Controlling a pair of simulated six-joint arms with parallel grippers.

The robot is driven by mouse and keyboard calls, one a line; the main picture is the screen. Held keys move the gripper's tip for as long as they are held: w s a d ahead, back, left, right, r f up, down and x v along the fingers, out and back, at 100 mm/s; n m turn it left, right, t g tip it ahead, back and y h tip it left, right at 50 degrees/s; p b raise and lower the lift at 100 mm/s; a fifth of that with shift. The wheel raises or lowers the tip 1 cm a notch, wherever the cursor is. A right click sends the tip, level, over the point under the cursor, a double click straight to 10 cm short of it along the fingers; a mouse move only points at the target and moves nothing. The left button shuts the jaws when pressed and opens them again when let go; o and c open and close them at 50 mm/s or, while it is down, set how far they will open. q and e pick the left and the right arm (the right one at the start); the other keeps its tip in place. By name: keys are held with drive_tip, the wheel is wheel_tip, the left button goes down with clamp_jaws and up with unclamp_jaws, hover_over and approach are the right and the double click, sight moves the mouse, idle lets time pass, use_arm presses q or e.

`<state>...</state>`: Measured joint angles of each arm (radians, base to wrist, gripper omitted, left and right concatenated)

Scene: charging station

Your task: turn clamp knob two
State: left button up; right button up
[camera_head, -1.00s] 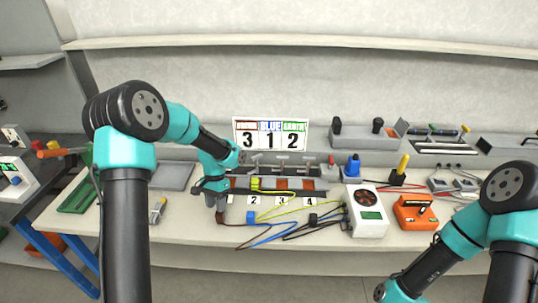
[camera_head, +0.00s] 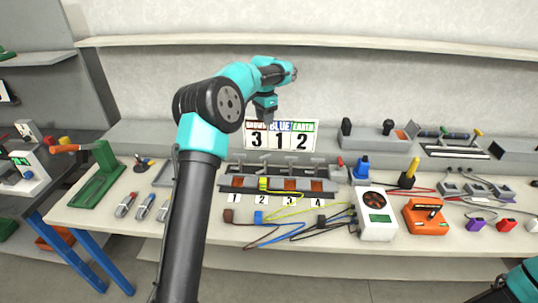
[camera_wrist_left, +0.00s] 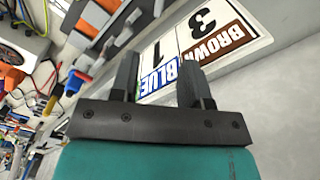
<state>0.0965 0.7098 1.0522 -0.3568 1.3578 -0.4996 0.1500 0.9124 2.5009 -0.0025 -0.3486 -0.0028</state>
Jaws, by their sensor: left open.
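The clamp block (camera_head: 277,187) lies on the bench with a row of grey T-shaped knobs behind it and labels 1 to 4 in front. Clamp knob two (camera_head: 263,169) is the second T-handle from the left, behind the yellow-green piece (camera_head: 263,184). My left gripper (camera_head: 265,114) is raised above and behind the knobs, in front of the number sign (camera_head: 298,135), touching no knob. In the left wrist view its two fingers (camera_wrist_left: 160,82) are apart and empty, with the sign (camera_wrist_left: 205,42) behind them. My right gripper is out of view.
Brown (camera_head: 228,215) and blue (camera_head: 258,217) connectors with loose wires lie in front of the block. A white meter (camera_head: 376,214) and an orange device (camera_head: 427,216) stand to the right. Screwdriver-like tools (camera_head: 145,207) lie to the left. A shelf runs above.

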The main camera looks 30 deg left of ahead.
sight(265, 155)
use_arm(q)
drive_tip(key=shift+f, duration=0.1)
wheel_tip(265, 155, down, 17)
drive_tip(key=shift+f, duration=0.15)
idle(0.6)
clamp_jaws()
idle(0.4)
